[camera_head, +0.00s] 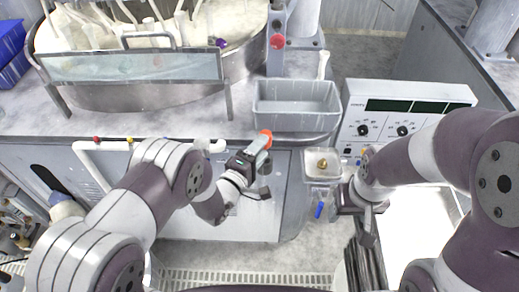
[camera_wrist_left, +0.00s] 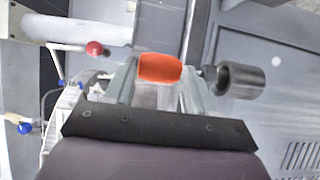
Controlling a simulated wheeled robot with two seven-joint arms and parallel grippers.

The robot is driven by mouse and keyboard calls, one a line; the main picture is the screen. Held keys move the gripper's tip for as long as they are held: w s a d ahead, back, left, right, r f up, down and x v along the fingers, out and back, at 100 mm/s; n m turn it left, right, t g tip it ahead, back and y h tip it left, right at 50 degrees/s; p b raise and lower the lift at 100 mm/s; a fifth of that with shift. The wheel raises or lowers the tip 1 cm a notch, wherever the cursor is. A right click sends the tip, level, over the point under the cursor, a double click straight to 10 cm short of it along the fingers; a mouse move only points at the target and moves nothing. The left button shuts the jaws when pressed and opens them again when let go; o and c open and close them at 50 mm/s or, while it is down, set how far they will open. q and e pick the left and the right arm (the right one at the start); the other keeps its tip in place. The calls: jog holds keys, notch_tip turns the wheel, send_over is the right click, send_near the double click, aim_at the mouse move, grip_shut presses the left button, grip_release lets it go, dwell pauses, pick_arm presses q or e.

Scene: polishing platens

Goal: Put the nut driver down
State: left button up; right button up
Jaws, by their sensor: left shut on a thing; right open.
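My left gripper (camera_head: 259,146) is shut on the nut driver, in front of the bench edge. The driver's orange end (camera_head: 266,133) shows at the fingertips. In the left wrist view the orange end (camera_wrist_left: 160,68) sits between the two fingers of my left gripper (camera_wrist_left: 160,88); the rest of the driver is largely hidden. A grey cylinder (camera_wrist_left: 240,80) shows just right of the fingers; I cannot tell whether it belongs to the driver. My right gripper (camera_head: 367,222) is open, low at the right, beside a small clear tray.
A grey bin (camera_head: 296,118) stands on the bench behind my left gripper. The small tray (camera_head: 322,180) holds a brass-coloured piece (camera_head: 322,164). A control box (camera_head: 408,105) stands right of the bin. A basin with a clear guard (camera_head: 130,67) is at back left. Bare bench top lies left of the bin.

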pick_arm(q)
jog(key=shift+w+f+b, duration=0.1)
jog(key=shift+f+b, duration=0.2)
jog(key=shift+f, duration=0.15)
jog(key=o, duration=1.2)
jog(key=shift+r, duration=0.1)
